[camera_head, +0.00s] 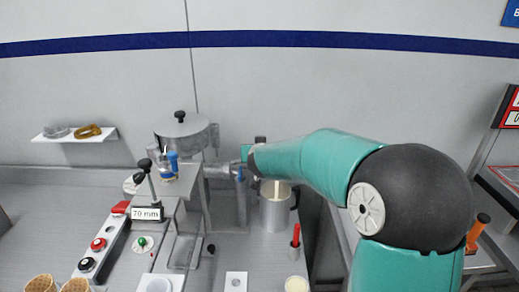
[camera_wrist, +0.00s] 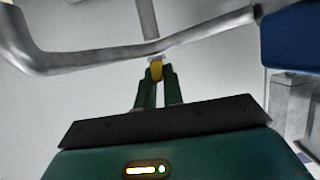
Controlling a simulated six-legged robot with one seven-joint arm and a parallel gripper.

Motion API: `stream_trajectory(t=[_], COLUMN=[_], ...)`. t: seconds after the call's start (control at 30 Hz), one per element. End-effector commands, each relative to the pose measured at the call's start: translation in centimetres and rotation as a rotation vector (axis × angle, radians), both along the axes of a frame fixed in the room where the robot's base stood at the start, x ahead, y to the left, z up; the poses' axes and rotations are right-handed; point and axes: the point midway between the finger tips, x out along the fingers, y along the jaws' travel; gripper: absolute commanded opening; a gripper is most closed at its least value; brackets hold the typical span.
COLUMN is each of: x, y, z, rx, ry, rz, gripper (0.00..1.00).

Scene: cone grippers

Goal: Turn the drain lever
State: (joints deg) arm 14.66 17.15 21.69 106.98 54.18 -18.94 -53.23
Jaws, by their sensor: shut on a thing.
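A steel tank with a lidded top (camera_head: 182,130) stands behind the bench. A pipe runs right from it to a blue-topped fitting (camera_head: 239,173), which appears to be the drain. My gripper (camera_wrist: 157,78) is at that fitting; in the head view its jaws are hidden behind my arm. In the wrist view its two green fingers are shut on a small yellow piece (camera_wrist: 156,69). I cannot tell whether this piece is the drain lever's tip. A curved metal bar (camera_wrist: 100,57) passes just beyond the fingertips. A blue block (camera_wrist: 291,37) is at right.
A steel jug (camera_head: 275,212) stands below my wrist. A red-handled tool (camera_head: 295,240) is to its right. A press with a black-knobbed lever (camera_head: 147,175) and a button panel (camera_head: 100,243) are at left. Cones (camera_head: 38,286) stand at front left.

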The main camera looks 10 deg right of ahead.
Motion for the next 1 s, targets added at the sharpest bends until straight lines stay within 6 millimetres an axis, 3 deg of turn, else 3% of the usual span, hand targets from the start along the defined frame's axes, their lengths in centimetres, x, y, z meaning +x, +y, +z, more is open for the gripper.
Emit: stream_trajectory(t=[0.47,0.5,0.6,1.0], x=[0.03,0.03,0.02,-0.57], y=[-0.02,-0.02,-0.02,0.12], z=[0.0,0.0,-0.01,0.25], rx=[0.0,0.0,0.0,-0.001], ry=[0.0,0.0,0.0,0.0], rz=[-0.008,-0.008,-0.008,-0.006], gripper=[0.0,0.13,0.31,0.31])
